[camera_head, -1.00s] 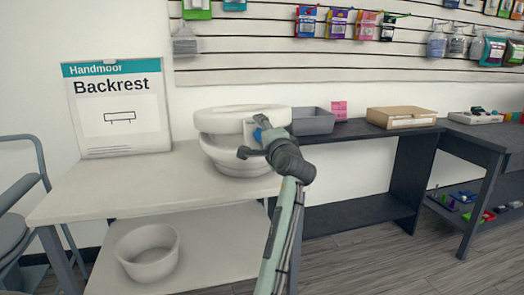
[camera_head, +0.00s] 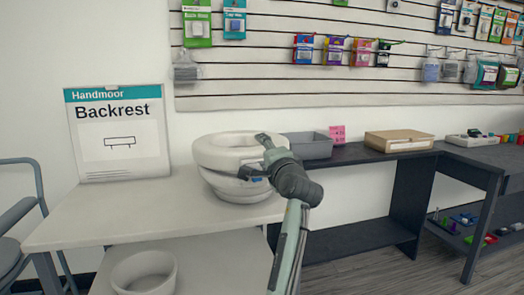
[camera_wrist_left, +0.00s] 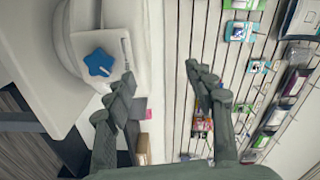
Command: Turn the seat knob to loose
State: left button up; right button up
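The white raised seat (camera_head: 213,155) stands on the pale table, and its ring top is visible in the head view. The seat knob (camera_wrist_left: 99,62) is a blue star shape on a white block in the left wrist view, beside a small marked strip (camera_wrist_left: 126,52). In the head view only a bit of blue shows near my gripper. My left gripper (camera_head: 256,157) is at the seat's right side. Its two dark fingers (camera_wrist_left: 159,74) are spread with nothing between them. The knob lies left of both fingers in the wrist view, apart from them. My right gripper is not in view.
A Backrest sign (camera_head: 120,135) stands at the table's back left. A grey bin (camera_head: 308,147) and a cardboard box (camera_head: 398,140) sit on the dark table to the right. A white tub (camera_head: 143,275) is on the lower shelf. The front table top (camera_head: 110,215) is clear.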

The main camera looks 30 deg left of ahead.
pick_arm(q)
jog(key=v, duration=0.6)
jog(key=shift+d+p, duration=0.2)
jog(key=shift+p, duration=0.2)
jog(key=shift+s, duration=0.1)
jog(key=shift+p, duration=0.35)
jog(key=shift+f, duration=0.1)
dwell(0.4)
